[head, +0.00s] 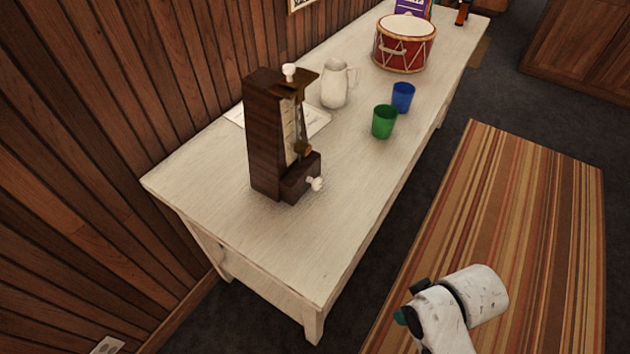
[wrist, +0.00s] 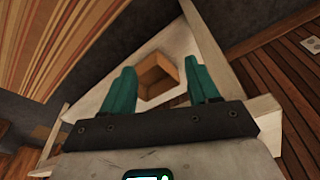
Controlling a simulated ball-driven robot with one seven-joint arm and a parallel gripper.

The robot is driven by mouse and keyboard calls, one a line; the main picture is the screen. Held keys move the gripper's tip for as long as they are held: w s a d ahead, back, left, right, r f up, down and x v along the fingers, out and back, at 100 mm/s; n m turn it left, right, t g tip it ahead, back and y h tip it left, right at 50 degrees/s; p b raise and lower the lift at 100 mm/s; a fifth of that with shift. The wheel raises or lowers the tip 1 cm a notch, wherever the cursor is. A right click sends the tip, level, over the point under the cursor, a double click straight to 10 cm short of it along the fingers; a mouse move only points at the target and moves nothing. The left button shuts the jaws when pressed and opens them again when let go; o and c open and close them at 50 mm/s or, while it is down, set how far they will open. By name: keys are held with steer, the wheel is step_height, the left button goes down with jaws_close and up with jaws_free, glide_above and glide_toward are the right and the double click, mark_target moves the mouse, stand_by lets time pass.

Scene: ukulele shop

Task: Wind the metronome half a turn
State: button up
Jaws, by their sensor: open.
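The metronome (head: 270,140) is a dark brown wooden case standing upright on the near end of a long white table (head: 240,240). A pale winding knob (head: 316,184) sticks out low on its right side. Another pale knob (head: 289,70) sits at its top, and a brass-coloured weight shows on its front. My gripper (wrist: 160,64) has two teal fingers spread apart with nothing held between them. In the head view my arm is at the bottom right, off the table and apart from the metronome; only a bit of teal shows there. The metronome is not recognisable in the wrist view.
A white pitcher (head: 335,86), green cup (head: 383,121), blue cup (head: 403,97) and red drum (head: 404,44) stand farther along the table. A paper lies behind the metronome. A plank wall is at left, a striped rug (head: 500,230) at right. The wrist view shows an open brown box (wrist: 155,90).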

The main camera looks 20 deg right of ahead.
steer(key=w+a+r+n+t+y+p, duration=0.1)
steer(key=w+r+n+t+p, duration=0.25)
steer(key=w, duration=0.75)
steer(key=n+t+y+p, duration=0.3)
steer(key=p, duration=0.2)
glide_toward(319, 183)
steer(key=shift+g, duration=0.25)
steer(key=x, duration=0.9)
steer(key=shift+w+f, duration=0.2)
steer(key=shift+w, duration=0.15)
steer(key=c, duration=1)
